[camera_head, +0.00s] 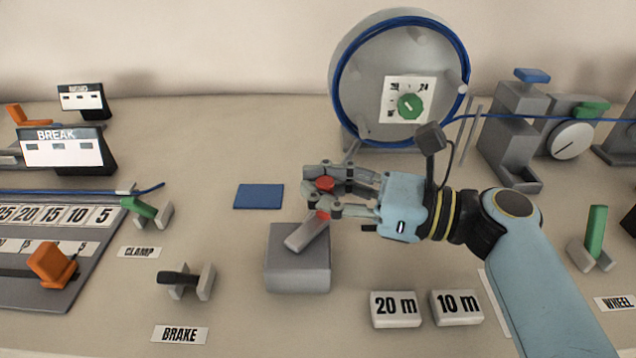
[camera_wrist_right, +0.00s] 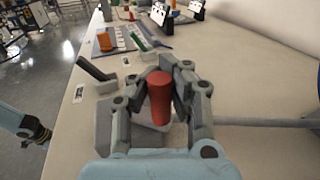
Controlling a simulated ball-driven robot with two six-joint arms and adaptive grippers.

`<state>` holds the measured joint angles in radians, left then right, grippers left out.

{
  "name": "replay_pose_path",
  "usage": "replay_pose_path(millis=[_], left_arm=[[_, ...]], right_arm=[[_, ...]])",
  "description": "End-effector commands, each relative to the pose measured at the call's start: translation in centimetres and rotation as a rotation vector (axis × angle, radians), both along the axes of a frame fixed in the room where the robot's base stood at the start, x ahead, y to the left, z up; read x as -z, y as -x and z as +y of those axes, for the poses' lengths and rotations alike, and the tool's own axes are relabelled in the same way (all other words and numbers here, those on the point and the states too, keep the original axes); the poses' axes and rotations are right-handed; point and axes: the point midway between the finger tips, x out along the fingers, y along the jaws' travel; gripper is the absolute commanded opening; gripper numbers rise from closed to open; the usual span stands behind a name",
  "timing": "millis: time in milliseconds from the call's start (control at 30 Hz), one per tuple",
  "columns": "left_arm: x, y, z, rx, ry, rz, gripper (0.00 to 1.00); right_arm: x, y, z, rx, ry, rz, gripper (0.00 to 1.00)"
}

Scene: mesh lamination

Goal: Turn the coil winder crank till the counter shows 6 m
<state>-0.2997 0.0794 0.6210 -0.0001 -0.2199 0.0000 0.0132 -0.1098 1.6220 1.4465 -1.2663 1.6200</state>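The coil winder crank has a grey block (camera_head: 297,262), a short grey arm (camera_head: 307,232) and a red handle (camera_head: 323,216). The red handle (camera_wrist_right: 160,100) stands between the fingers of my right gripper (camera_head: 322,194) in the wrist view, and both pads appear to press on it. A white round dial (camera_head: 572,140) with a dark needle sits on the blue wire's path at the right; its marks are too small to read. The large reel (camera_head: 353,80) carries blue wire and a square scale with a green pointer (camera_head: 410,105). My left gripper is not in view.
A blue pad (camera_head: 258,196) lies left of the crank. A black brake lever (camera_head: 180,278), a green clamp lever (camera_head: 140,208) and a length board (camera_head: 50,240) are further left. The 20 m block (camera_head: 396,308) and 10 m block (camera_head: 457,306) lie below my right forearm.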

Motion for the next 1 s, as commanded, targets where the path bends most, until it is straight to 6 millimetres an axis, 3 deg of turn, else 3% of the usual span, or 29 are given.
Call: replay_pose_path(millis=[367, 600, 900, 1000], left_arm=[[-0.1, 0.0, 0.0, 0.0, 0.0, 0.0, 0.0], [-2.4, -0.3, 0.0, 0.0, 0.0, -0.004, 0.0], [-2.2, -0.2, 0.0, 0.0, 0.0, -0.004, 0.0], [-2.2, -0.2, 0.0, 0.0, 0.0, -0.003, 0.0]], right_arm=[[-0.2, -0.2, -0.1, 0.009, 0.001, -0.003, 0.0], [-0.5, 0.1, -0.6, 0.113, 0.0, -0.003, 0.0], [-0.2, 0.0, -0.6, 0.127, 0.0, -0.005, 0.0], [-0.2, 0.1, -0.6, 0.126, 0.0, -0.005, 0.12]])
